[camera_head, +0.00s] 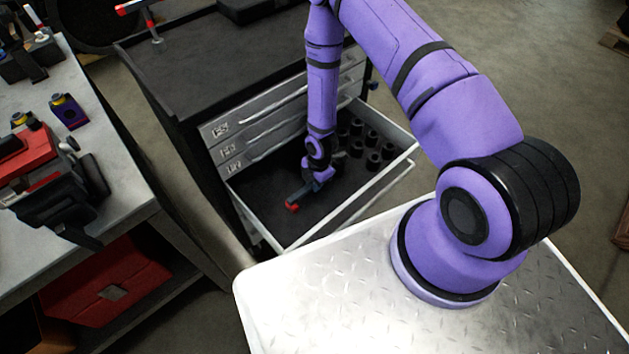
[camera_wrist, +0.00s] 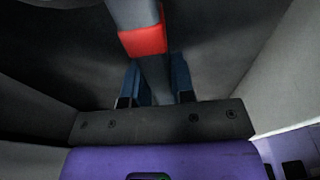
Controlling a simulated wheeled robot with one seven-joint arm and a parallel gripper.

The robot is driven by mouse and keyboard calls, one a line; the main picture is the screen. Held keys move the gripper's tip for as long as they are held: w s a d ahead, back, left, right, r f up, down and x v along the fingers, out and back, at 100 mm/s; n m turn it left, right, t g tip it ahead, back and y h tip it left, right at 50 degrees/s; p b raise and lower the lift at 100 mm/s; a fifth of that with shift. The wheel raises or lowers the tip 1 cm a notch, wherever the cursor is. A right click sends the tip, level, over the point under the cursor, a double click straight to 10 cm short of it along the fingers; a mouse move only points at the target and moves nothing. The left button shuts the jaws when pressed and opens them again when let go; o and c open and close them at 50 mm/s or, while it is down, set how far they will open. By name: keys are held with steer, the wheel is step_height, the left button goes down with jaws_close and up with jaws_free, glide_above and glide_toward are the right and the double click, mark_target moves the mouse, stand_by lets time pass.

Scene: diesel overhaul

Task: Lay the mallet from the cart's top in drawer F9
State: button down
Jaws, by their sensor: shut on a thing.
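My gripper (camera_head: 308,187) is inside the open drawer (camera_head: 274,214) of the dark cart, low over its black floor. It is shut on the mallet, whose red part (camera_head: 292,207) shows just left of the fingers. In the wrist view the grey shaft of the mallet with a red band (camera_wrist: 143,41) runs between the blue fingers (camera_wrist: 156,86). The rest of the mallet is hidden or out of view. I cannot tell whether the mallet touches the drawer floor. The open drawer's own label cannot be read.
Several black cylindrical parts (camera_head: 372,160) stand in the drawer's right side. Shut drawers (camera_head: 285,118) lie above it. A workbench (camera_head: 120,165) with parts stands left. The drawer's left floor is clear.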

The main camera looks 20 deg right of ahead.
steer(key=shift+f, duration=0.4)
steer(key=c, duration=0.9)
jaws_free()
steer(key=r, duration=0.3)
steer(key=d+r, duration=0.1)
steer(key=r, duration=0.6)
steer(key=shift+w+d+r, duration=0.25)
steer(key=shift+r, duration=0.1)
